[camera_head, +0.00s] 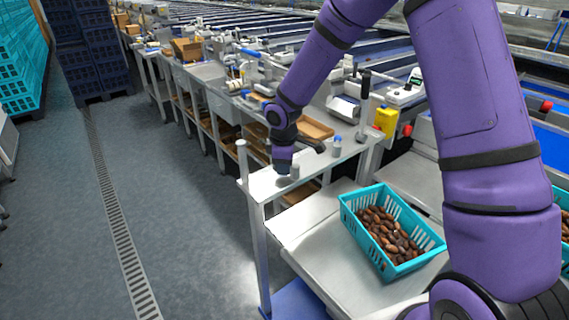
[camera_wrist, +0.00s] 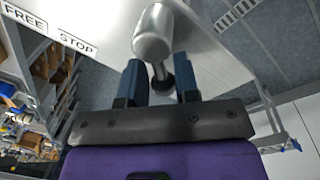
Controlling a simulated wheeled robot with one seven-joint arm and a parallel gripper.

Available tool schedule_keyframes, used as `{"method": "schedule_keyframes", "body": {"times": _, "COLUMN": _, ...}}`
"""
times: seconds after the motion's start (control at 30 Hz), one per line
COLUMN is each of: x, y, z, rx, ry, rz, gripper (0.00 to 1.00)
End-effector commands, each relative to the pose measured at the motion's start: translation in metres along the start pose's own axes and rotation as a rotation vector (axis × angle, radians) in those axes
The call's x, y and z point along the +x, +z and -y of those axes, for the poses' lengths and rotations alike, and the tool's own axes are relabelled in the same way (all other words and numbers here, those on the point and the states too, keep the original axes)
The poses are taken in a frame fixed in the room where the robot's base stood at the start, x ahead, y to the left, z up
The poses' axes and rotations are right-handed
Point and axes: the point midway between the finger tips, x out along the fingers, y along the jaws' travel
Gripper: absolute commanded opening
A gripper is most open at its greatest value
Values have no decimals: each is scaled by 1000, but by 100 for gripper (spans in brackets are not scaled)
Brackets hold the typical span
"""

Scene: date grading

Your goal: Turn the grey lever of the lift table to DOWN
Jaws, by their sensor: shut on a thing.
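The grey lever (camera_wrist: 153,32) shows in the wrist view as a rounded metal hub with a short arm reaching down to a dark end. My gripper (camera_wrist: 161,84) is shut on the lever, with one dark blue finger on each side of its arm. The lever stands on a pale metal plate (camera_wrist: 215,65), which carries the labels FREE and STOP to the left. No DOWN label can be read. In the head view my gripper (camera_head: 284,163) points down over the plate, and a small grey cylinder (camera_head: 294,172), probably the lever hub, shows beside it.
A teal crate of dates (camera_head: 360,226) stands on the metal surface to the right of the plate. A small blue-topped bottle (camera_head: 337,146) stands behind the gripper. A post (camera_head: 242,160) rises at the plate's left corner.

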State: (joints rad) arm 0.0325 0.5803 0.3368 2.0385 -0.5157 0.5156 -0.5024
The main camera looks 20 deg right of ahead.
Motion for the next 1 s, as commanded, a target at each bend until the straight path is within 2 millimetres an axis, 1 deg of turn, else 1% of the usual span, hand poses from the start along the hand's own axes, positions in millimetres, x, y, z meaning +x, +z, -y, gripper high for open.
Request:
{"method": "schedule_keyframes", "body": {"times": 0.3, "x": -1, "y": 0, "z": 2, "rx": -80, "ry": 1, "rz": -9, "gripper": 6}}
{"method": "schedule_keyframes", "body": {"times": 0.73, "x": 0, "y": 0, "z": 3, "rx": -88, "ry": 0, "rz": -10, "gripper": 6}}
{"method": "schedule_keyframes", "body": {"times": 0.77, "x": 0, "y": 0, "z": 3, "rx": -88, "ry": 0, "rz": -10, "gripper": 34}}
{"method": "schedule_keyframes", "body": {"times": 0.8, "x": 0, "y": 0, "z": 3, "rx": -88, "ry": 0, "rz": -10, "gripper": 43}}
{"method": "schedule_keyframes", "body": {"times": 0.83, "x": 0, "y": 0, "z": 3, "rx": -88, "ry": 0, "rz": -10, "gripper": 50}}
{"method": "schedule_keyframes", "body": {"times": 0.87, "x": 0, "y": 0, "z": 3, "rx": -87, "ry": 0, "rz": -10, "gripper": 53}}
{"method": "schedule_keyframes", "body": {"times": 1.0, "x": 0, "y": 0, "z": 3, "rx": -87, "ry": 0, "rz": -10, "gripper": 53}}
